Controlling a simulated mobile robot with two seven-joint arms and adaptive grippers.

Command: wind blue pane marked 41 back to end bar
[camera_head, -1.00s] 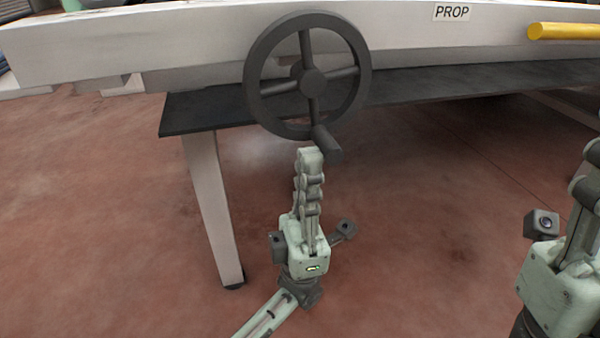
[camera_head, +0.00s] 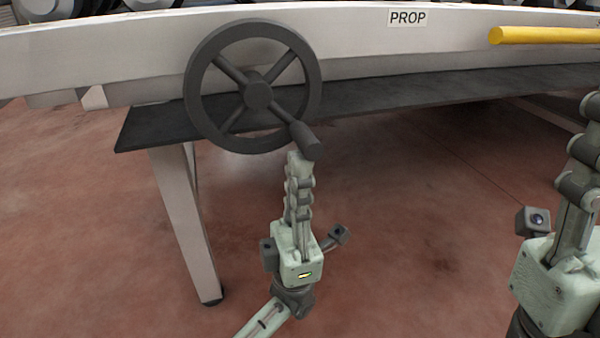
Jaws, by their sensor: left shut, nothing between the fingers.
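The dark grey handwheel (camera_head: 258,94) is on the front of the white machine beam (camera_head: 390,62). Its crank handle (camera_head: 305,140) sticks out at the lower right of the rim. My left gripper (camera_head: 297,158) points up, with its shut fingertips at the handle's underside; I cannot tell if they touch. Nothing shows between the fingers. My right gripper (camera_head: 590,125) is at the right edge, partly cut off by the frame, and its fingertips are not clear. The blue pane and the end bar are not in view.
A PROP label (camera_head: 407,17) and a yellow bar (camera_head: 540,35) are on the beam to the right. A dark shelf (camera_head: 420,92) runs below it, above a white leg (camera_head: 186,225). The red floor (camera_head: 420,230) between my grippers is clear.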

